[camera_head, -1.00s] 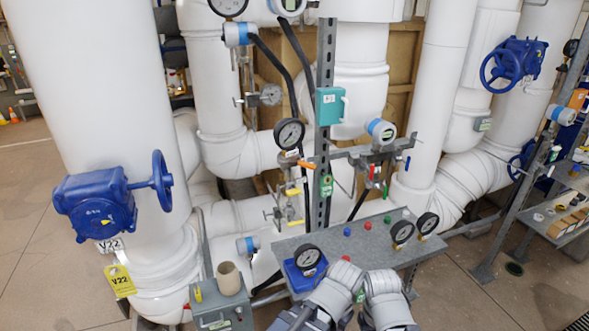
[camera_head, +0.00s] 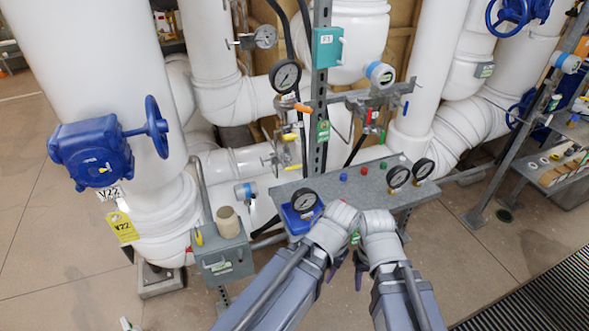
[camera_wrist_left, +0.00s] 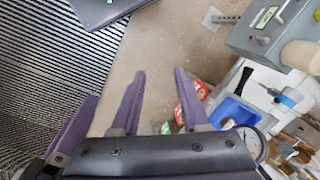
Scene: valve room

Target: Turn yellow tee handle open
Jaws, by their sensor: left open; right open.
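Small yellow handles sit on the thin pipe fittings left of the upright metal strut; one is the upper yellow handle (camera_head: 289,137), another the lower yellow handle (camera_head: 292,167). I cannot tell which is the tee handle. My right gripper (camera_head: 358,275) hangs under its wrist at the lower middle, open, in front of the metal shelf and well below the handles. My left gripper (camera_wrist_left: 160,75) shows open and empty in the left wrist view, over bare floor. In the head view its arm hides most of it.
The grey shelf (camera_head: 330,190) carries gauges, coloured buttons and a blue tray (camera_head: 298,218). A grey box (camera_head: 222,258) with a tan cup stands left of it. A blue valve (camera_head: 92,155) is at far left. Open floor lies lower left; a floor grate (camera_head: 550,295) lies lower right.

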